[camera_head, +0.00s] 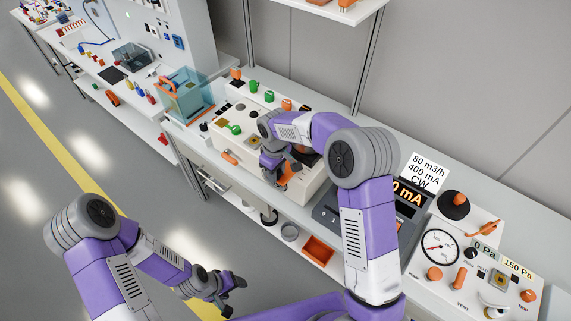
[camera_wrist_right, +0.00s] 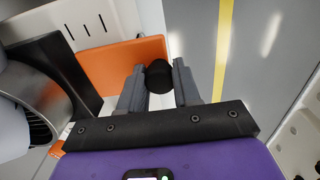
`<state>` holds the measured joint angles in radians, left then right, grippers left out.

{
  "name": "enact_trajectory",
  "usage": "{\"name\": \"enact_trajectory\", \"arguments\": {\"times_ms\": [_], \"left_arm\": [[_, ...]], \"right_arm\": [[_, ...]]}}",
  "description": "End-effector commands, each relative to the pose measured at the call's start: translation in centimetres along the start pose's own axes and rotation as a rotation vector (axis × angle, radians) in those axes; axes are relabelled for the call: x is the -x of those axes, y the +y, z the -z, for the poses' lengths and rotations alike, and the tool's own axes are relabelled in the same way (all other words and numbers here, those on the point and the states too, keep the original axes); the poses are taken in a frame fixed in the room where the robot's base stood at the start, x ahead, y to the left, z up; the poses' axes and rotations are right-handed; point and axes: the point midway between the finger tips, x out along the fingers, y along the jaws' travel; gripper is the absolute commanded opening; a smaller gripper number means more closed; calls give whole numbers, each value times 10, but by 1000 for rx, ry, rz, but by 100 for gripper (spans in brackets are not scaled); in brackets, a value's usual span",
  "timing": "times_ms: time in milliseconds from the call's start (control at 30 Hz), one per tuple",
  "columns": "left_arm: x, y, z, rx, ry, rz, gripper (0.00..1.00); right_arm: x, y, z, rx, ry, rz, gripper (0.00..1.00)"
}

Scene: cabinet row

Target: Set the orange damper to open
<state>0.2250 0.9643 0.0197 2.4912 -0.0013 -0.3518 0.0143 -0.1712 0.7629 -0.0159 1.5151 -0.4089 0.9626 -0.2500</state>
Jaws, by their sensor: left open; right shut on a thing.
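My right gripper (camera_head: 287,168) reaches down to the front of the white panel box at the bench's middle. In the right wrist view, its two grey fingers (camera_wrist_right: 159,70) are closed around a round black knob (camera_wrist_right: 158,77). The knob sits at the right end of a flat orange plate (camera_wrist_right: 112,62), which looks like the orange damper. In the head view, orange (camera_head: 284,178) shows beside the fingers, but the gripper and arm hide most of the damper. I cannot read any open or closed mark. My left gripper (camera_head: 226,285) is open and empty above the floor.
An orange bin (camera_head: 318,250) sits on the lower shelf. The floor (camera_head: 60,185) in front is clear.

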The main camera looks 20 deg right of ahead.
Motion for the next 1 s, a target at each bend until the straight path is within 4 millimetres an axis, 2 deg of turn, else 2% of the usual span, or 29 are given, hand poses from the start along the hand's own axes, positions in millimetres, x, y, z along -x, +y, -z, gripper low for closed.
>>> {"name": "enact_trajectory", "arguments": {"times_ms": [100,333,367,533,833,1000], "left_arm": [[-1,0,0,0,1,0,64],[-1,0,0,0,1,0,64],[-1,0,0,0,1,0,64],[-1,0,0,0,1,0,64],[-1,0,0,0,1,0,64],[3,1,0,0,1,0,64]], "right_arm": [[1,-8,-1,1,-2,-1,0],[1,-10,-1,1,-2,2,0],[1,-10,0,2,-2,3,34],[1,-9,0,2,-2,2,58],[3,-7,0,1,0,-1,58],[25,-8,0,1,3,-2,58]]}}
